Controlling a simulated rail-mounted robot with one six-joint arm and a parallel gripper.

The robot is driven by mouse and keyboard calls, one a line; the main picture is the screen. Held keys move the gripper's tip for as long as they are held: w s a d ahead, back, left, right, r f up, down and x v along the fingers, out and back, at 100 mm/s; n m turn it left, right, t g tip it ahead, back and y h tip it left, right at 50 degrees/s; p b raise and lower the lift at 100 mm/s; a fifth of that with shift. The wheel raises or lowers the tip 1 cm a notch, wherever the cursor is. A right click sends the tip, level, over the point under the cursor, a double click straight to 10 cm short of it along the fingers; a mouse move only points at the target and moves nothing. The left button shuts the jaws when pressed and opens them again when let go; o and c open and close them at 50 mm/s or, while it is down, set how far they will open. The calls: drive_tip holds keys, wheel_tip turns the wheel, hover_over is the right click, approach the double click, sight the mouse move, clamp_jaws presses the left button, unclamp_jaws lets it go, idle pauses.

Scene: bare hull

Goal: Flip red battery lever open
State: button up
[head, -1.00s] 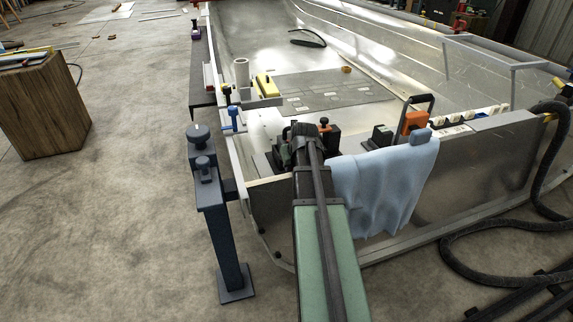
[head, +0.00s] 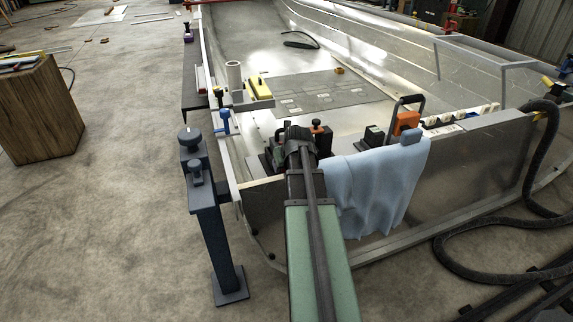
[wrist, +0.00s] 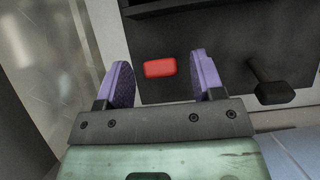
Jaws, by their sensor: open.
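The red battery lever (wrist: 160,67) shows in the wrist view as a small red block on a dark panel (wrist: 215,50). It lies ahead of my gripper (wrist: 161,80), between the two purple finger pads as seen from the wrist, nearer the left one. The fingers are apart with nothing held between them. I cannot tell how far the tips are from the lever. In the head view my arm covers the gripper and the lever.
A black knob (wrist: 272,85) sticks out right of the lever. A light blue cloth (head: 378,185) hangs over the hull edge right of my arm. An orange box (head: 406,123) stands behind it. A dark post (head: 215,225) stands left. A thick hose (head: 470,250) lies on the floor right.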

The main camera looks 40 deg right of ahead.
wheel_tip(320, 180, up, 19)
drive_tip(key=p, duration=1.8)
drive_tip(key=shift+r+p, duration=0.15)
drive_tip(key=shift+p, duration=0.15)
